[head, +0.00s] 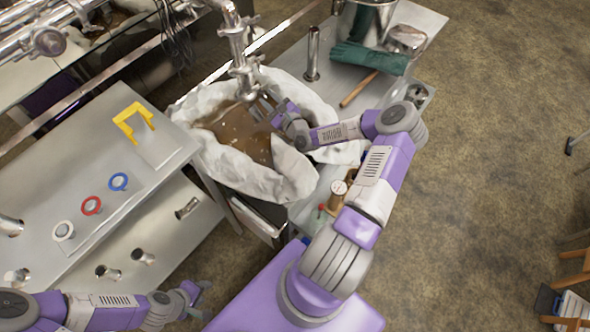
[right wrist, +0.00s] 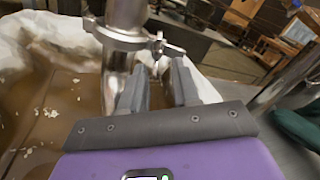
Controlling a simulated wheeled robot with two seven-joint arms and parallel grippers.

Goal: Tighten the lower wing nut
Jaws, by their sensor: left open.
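A shiny steel pipe (head: 236,35) comes down over the cloth-lined basin, with clamps along it. The lower clamp (head: 243,70) sits just above the pipe's outlet; in the right wrist view this clamp (right wrist: 130,36) has its wing nut (right wrist: 174,50) sticking out to the right. My right gripper (head: 262,103) is beside the outlet, below the clamp. In the right wrist view its fingers (right wrist: 160,68) are apart, pointing up toward the wing nut, with nothing clearly held between them. My left gripper (head: 204,298) is open and empty, low at the left, far from the pipe.
White cloth (head: 255,180) lines the basin around brown liquid (head: 240,135). A yellow bracket (head: 133,120) and coloured rings (head: 91,205) lie on the left bench.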

